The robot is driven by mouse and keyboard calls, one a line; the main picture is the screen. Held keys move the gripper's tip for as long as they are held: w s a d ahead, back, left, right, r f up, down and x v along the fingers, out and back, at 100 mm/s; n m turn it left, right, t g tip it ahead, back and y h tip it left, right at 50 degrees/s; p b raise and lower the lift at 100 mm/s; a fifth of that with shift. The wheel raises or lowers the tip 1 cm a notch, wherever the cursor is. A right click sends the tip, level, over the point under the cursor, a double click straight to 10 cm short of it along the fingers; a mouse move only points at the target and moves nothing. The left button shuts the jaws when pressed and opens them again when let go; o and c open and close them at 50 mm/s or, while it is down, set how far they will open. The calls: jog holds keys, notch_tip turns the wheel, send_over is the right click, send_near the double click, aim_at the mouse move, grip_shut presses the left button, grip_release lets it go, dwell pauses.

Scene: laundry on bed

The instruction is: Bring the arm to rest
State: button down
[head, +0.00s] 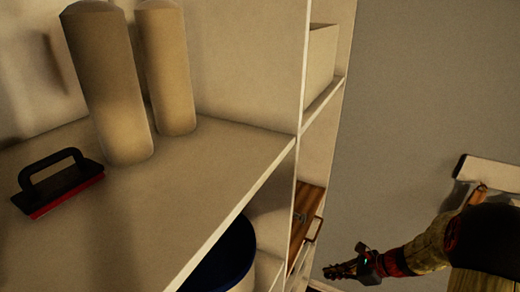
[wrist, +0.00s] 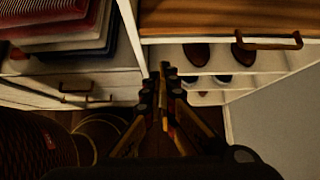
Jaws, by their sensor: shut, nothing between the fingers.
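My gripper (head: 334,271) is at the lower right of the head view, in front of the shelf unit's right end. It is shut and empty, with the arm stretching back to the right. In the wrist view my gripper (wrist: 164,70) points ahead with its fingers together, in front of low shelves. I cannot tell whether the fingertips touch anything.
The head view shows a shelf (head: 190,185) with two tall beige cylinders (head: 108,85) and a black-handled brush (head: 60,180). A dark blue round container (head: 225,258) stands below. The wrist view shows folded cloths (wrist: 75,30), a handled wooden drawer (wrist: 220,18) and shoes (wrist: 197,54).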

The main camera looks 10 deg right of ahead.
jog(key=s+a+r+n+g+h+b, duration=0.1)
jog(key=s+n+g, duration=0.1)
jog(key=s+n, duration=0.35)
jog(key=s+a+r+n+g+h, duration=0.1)
jog(key=s+r+n+g, duration=0.1)
jog(key=s+n, duration=0.35)
jog(key=s+a+r+n+t+h+b, duration=0.2)
jog(key=s+a+r+n+b, duration=0.1)
jog(key=r+n, duration=0.3)
jog(key=s+a+r+n+t+h+b, duration=0.2)
jog(key=s+a+r+n+h+b, duration=0.1)
jog(key=s+a+r+n, duration=0.2)
jog(key=shift+s+a+r+n+t+b, duration=0.35)
jog(key=shift+r+n, duration=0.95)
jog(key=shift+r, duration=0.9)
jog(key=shift+s, duration=0.1)
